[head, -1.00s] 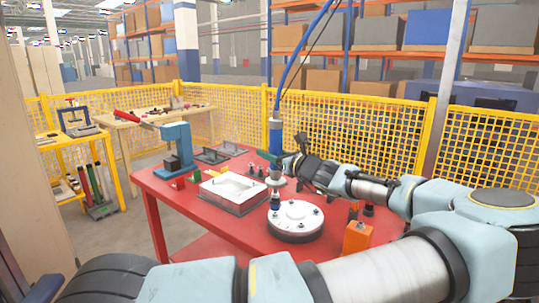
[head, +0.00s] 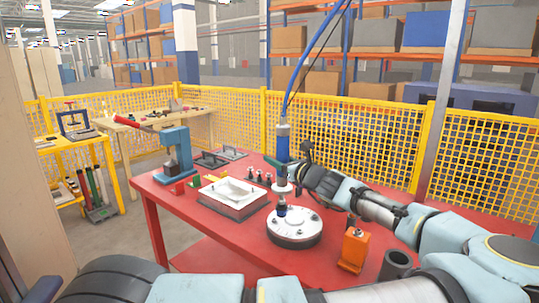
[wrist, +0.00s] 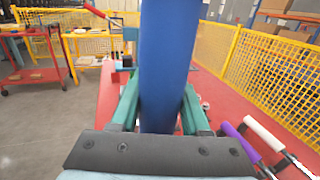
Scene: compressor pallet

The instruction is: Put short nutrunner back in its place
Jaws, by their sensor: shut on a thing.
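The nutrunner is an upright blue tool (head: 283,143) with a blue hose rising from its top. My gripper (head: 284,168) is shut on the tool's body. In the wrist view the blue body (wrist: 160,70) stands between the green fingers of my gripper (wrist: 160,112). The tool's lower end is hidden there. A dark, open-topped cylinder (head: 397,264) stands at the red table's right side.
The red table (head: 185,220) holds a white rectangular housing (head: 235,195), a blue press (head: 176,150) and an orange block (head: 354,249). Purple (wrist: 236,135) and white (wrist: 263,132) handles show near my gripper's right. Yellow mesh fence (head: 350,130) stands behind.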

